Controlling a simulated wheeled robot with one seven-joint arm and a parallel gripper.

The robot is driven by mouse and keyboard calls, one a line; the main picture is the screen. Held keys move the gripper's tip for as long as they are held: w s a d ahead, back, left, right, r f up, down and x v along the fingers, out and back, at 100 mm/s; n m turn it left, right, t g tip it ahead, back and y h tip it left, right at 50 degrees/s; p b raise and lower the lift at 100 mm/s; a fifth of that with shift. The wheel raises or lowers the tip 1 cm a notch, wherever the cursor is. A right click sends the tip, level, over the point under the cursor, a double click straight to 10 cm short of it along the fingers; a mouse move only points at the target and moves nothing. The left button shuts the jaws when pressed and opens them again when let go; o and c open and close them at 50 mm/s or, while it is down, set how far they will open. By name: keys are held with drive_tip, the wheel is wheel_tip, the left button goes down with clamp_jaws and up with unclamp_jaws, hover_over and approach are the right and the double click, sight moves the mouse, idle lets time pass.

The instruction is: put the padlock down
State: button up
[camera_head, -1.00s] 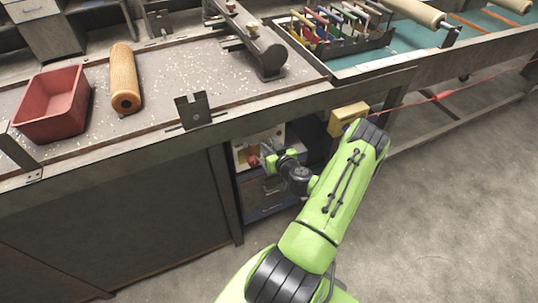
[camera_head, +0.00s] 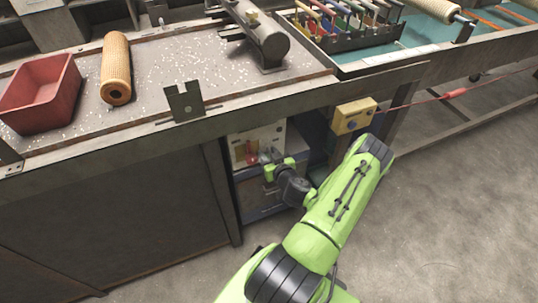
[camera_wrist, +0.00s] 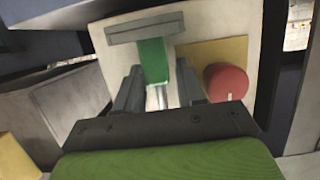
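In the wrist view, a small block with a green face (camera_wrist: 153,62) and a silver metal bar (camera_wrist: 161,97) below it looks like the padlock. It is against a pale panel, just under a grey ledge (camera_wrist: 146,27). My gripper's (camera_wrist: 159,72) two dark fingers stand apart on either side of it, with pale panel showing beside it; I see no clear grip. Whether it rests on anything is unclear. In the head view, my gripper (camera_head: 263,158) is at the panel (camera_head: 268,137) under the bench, and the padlock is too small to tell.
A red round knob (camera_wrist: 226,82) on a yellow plate (camera_wrist: 212,56) is close right of my fingers. The panel sits in a recess below the bench edge. A yellow box (camera_head: 354,116) with a red cable is to the right. The floor at right is open.

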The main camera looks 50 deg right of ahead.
drive_tip(key=shift+o, duration=1)
drive_tip(key=shift+r, duration=0.1)
